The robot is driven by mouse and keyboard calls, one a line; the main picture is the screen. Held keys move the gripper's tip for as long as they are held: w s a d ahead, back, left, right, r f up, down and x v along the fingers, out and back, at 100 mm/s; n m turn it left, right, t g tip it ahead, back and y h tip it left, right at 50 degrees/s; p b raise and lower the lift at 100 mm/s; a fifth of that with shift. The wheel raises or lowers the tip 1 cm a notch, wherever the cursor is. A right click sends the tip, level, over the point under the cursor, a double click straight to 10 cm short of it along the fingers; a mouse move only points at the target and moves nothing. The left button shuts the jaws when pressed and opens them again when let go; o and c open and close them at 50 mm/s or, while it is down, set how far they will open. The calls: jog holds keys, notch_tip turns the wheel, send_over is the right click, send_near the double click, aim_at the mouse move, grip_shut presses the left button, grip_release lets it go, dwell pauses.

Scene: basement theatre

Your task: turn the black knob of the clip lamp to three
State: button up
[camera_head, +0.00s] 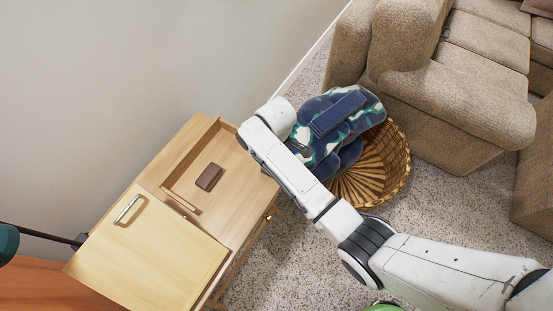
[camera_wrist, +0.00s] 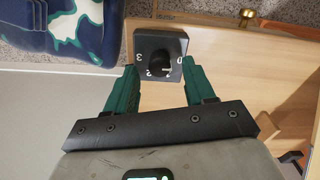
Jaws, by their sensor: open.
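The black knob (camera_wrist: 159,61) is round and sits on a square black plate (camera_wrist: 146,40) with white figures 0, 2 and 3 around it, seen upside down in the wrist view. A small white mark lies between 0 and 2; I cannot tell if it is the pointer or a figure. My gripper (camera_wrist: 158,68) is open, its two green fingers on either side of the plate's near part. I cannot tell whether they touch it. In the head view, my arm hides the knob and the fingers. A teal shade (camera_head: 8,243) on a dark rod, perhaps the lamp's, shows at the left edge.

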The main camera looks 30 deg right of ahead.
jog(key=shift+f, duration=0.65)
jog(key=shift+c, duration=0.4)
grip_shut()
